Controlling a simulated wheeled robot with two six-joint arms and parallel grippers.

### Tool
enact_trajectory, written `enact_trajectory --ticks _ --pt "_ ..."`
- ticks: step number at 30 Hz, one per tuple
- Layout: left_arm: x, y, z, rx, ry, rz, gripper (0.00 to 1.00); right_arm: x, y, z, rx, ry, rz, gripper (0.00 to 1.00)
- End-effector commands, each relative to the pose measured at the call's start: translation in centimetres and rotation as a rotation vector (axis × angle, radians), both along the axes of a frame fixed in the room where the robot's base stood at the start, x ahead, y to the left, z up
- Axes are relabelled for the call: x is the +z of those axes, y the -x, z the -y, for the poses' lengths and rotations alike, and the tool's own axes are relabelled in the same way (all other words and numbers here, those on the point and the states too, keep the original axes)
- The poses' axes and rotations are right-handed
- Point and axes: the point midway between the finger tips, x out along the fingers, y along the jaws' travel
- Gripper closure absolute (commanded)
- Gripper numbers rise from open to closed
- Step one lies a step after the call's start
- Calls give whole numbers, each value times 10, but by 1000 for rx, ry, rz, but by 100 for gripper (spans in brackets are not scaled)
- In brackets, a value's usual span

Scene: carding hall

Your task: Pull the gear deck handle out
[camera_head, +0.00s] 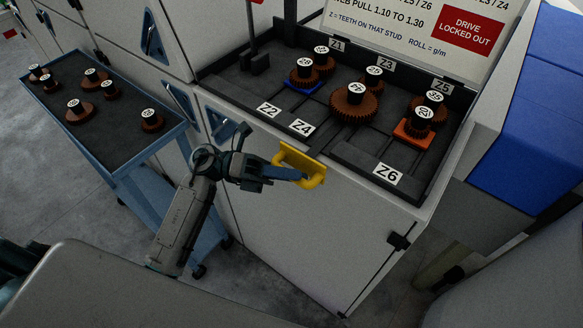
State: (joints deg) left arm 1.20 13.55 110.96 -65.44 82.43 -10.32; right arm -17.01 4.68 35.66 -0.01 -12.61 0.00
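The gear deck (360,158) is a dark tray set in the top of a pale machine cabinet, with brown gears on its studs. Its yellow handle (317,168) sticks out from the middle of the front edge. My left gripper (300,176) comes in from the left, with its fingertips at the handle's left part. The fingers overlap the handle in this view, so I cannot tell whether they are closed on it. My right gripper is not in view.
A blue cart (165,137) at the left carries several loose brown gears (80,112). A sign board (430,28) reading "DRIVE LOCKED OUT" stands behind the deck. A blue-covered block (530,120) stands at the right. Grey floor shows in front of the cabinet.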

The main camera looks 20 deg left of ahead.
Motion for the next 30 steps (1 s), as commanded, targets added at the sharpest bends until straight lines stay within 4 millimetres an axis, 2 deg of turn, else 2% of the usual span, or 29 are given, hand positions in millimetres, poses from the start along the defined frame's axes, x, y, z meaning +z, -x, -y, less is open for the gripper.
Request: enact_trajectory --ticks 10,11,14,15,20,23,30 --pt "0 0 3 0 -1 -1 75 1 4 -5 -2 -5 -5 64" --pt "0 0 3 0 -1 -1 77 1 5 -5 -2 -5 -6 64" --pt "0 0 3 1 -1 0 96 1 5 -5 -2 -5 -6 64" --pt "0 0 3 0 -1 -1 100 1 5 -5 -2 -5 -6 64" --pt "0 0 3 0 -1 -1 100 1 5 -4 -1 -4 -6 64" --pt "-3 8 0 1 -3 0 100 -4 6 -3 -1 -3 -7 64" --pt "-6 51 -16 -1 -7 -2 100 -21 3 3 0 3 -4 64"
